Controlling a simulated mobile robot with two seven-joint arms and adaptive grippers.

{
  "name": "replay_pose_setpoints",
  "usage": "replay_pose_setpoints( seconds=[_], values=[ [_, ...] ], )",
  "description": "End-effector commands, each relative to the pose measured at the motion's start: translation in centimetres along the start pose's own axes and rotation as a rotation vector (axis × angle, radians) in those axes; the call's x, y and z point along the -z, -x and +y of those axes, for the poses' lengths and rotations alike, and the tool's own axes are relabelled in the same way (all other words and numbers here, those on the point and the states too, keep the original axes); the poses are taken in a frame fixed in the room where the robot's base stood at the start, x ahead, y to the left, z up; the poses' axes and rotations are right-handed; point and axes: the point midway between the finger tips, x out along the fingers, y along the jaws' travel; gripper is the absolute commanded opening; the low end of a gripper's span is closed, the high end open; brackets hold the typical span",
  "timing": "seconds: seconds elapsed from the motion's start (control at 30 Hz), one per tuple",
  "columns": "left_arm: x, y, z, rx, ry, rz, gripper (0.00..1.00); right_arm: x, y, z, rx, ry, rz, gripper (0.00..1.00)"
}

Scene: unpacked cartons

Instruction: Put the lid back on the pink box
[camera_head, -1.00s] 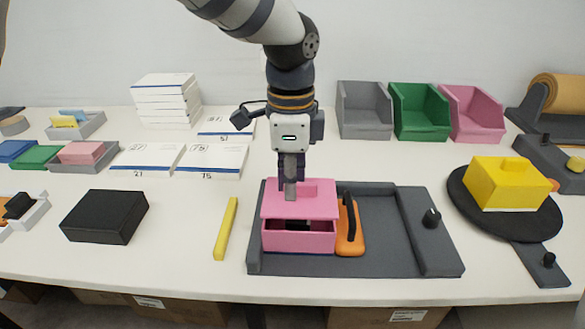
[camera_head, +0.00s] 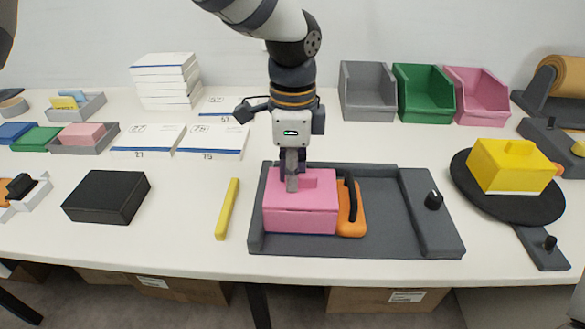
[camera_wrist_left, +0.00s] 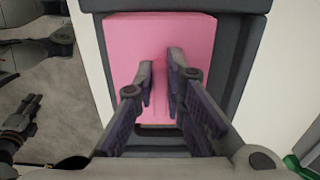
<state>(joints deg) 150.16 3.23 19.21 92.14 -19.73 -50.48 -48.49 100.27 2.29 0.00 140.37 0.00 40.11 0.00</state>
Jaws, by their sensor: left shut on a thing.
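The pink box (camera_head: 300,221) stands on the dark grey tray at the front middle of the table. Its pink lid (camera_head: 320,184) sits on top of it, with only a thin seam between them. My left gripper (camera_head: 292,186) points straight down and is shut on the lid's handle. In the left wrist view the pink lid (camera_wrist_left: 187,40) fills the upper middle, with the gripper fingers (camera_wrist_left: 162,85) on both sides of its handle. My right gripper does not show.
An orange tool with a black handle (camera_head: 353,212) stands right beside the box on the tray (camera_head: 395,235). A yellow bar (camera_head: 228,208) and a black box (camera_head: 106,197) lie to the left. A yellow box (camera_head: 508,165) sits on a black disc to the right.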

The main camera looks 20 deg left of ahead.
Motion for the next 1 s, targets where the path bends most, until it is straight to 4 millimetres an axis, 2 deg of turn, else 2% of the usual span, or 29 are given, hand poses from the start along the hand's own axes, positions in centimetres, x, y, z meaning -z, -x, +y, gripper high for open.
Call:
replay_pose_setpoints(
  seconds=[0.3, 0.33, 0.43, 0.73, 0.87, 1.0],
  values=[
    [0.0, -0.3, 0.0, 0.001, 0.0, 0.0, 0.0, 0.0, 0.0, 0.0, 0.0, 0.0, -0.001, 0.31],
    [0.0, -0.3, 0.0, 0.0, 0.0, 0.0, 0.13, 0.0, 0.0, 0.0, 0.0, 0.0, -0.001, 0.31],
    [0.0, -0.3, 0.0, 0.0, 0.0, 0.0, 0.34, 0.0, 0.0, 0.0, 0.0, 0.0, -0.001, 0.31],
    [0.0, -0.1, 0.0, 0.0, 0.0, 0.001, 0.34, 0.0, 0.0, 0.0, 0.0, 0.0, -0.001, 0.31],
    [0.1, 2.0, -0.1, 0.004, 0.0, 0.003, 0.34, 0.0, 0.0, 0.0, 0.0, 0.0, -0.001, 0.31],
    [0.1, 6.0, -0.1, 0.006, 0.001, 0.004, 0.34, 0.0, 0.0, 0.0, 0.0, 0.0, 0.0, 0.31]
  ],
)
